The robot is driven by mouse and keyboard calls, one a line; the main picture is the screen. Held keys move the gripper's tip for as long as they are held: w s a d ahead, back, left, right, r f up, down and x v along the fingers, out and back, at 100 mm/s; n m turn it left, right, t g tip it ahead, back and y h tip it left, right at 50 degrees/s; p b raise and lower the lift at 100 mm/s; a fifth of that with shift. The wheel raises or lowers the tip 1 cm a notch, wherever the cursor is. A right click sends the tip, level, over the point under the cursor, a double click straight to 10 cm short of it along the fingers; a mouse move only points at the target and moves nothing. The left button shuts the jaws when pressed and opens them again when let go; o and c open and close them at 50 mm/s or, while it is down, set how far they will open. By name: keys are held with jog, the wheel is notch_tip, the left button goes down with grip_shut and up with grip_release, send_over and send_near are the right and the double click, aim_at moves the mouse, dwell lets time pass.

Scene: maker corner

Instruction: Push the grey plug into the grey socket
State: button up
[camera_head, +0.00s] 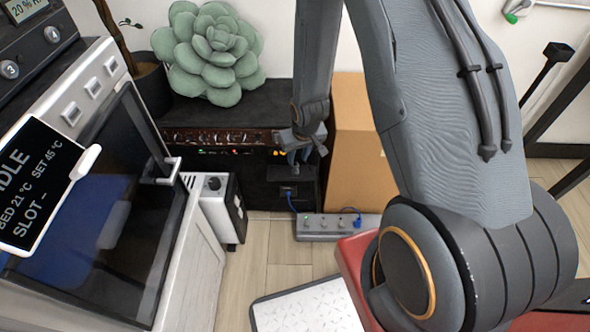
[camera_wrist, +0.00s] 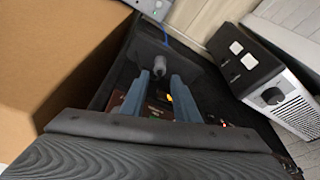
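My gripper (camera_head: 300,163) reaches down at the back, in front of the black amplifier. In the wrist view its two blue-grey fingers (camera_wrist: 160,76) are spread. A small grey cylinder (camera_wrist: 158,66), which looks like the grey plug, stands between the fingertips with a visible gap on each side. It sits on a black surface (camera_wrist: 182,65); in the head view the gripper hides it.
A grey power strip (camera_head: 325,224) lies on the floor with a blue plug and cable. A cardboard box (camera_head: 357,145) stands close right of the gripper, the amplifier (camera_head: 215,140) behind it. A white printer-like machine (camera_head: 205,265) fills the left. Some floor (camera_head: 265,265) is clear.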

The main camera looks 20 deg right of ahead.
aim_at(295, 164)
jog(key=shift+x, duration=1.3)
jog(key=b+x, duration=0.1)
jog(key=x, duration=0.4)
jog(key=shift+w, duration=0.1)
grip_shut()
